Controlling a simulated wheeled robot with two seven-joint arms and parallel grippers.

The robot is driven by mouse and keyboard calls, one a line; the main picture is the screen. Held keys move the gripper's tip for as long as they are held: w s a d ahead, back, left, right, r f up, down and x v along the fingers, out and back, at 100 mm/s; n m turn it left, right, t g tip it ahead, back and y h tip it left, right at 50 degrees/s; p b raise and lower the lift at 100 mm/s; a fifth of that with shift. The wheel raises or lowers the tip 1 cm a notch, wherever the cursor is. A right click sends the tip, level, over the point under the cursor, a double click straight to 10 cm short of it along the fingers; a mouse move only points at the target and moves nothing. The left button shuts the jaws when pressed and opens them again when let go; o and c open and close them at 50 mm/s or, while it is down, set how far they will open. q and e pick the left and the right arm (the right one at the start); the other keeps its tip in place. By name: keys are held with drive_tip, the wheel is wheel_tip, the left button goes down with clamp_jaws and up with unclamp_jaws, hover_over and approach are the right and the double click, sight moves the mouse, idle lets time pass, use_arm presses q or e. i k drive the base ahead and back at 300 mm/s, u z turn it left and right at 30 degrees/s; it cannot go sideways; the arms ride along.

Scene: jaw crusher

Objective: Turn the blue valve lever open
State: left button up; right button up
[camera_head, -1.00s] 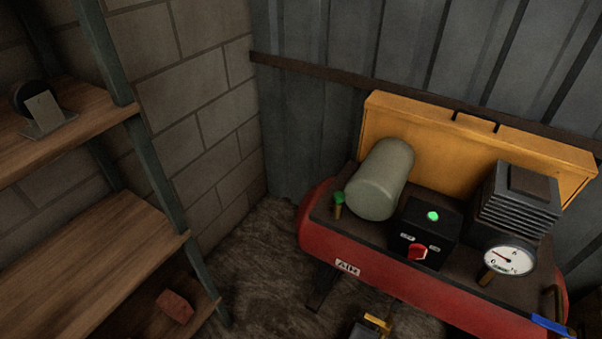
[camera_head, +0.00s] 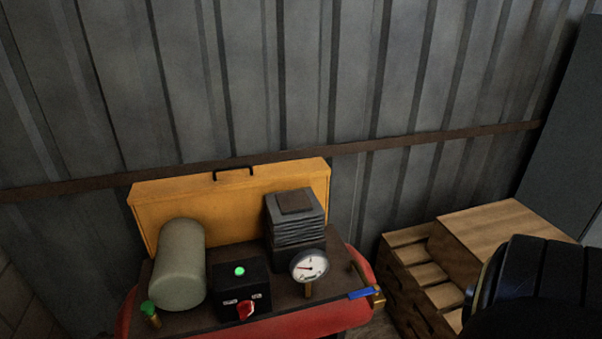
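The blue valve lever (camera_head: 361,294) is at the right end of the red air compressor tank (camera_head: 318,321), low in the head view. It lies roughly level, beside a brass fitting (camera_head: 377,299). Neither of my grippers shows in the head view, so their state and their distance from the lever cannot be seen.
On the compressor are a pale cylinder (camera_head: 180,265), a black switch box (camera_head: 241,287) with a green light and red knob, and a pressure gauge (camera_head: 309,266). A yellow case (camera_head: 232,205) stands behind. Wooden pallets and a box (camera_head: 490,240) are at right, near a black rounded object (camera_head: 535,290).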

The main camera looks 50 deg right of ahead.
sight(375, 288)
drive_tip(key=z, duration=1)
drive_tip(key=k, duration=0.25)
drive_tip(key=z, duration=0.55)
drive_tip(key=i, duration=0.3)
drive_tip(key=u, duration=0.05)
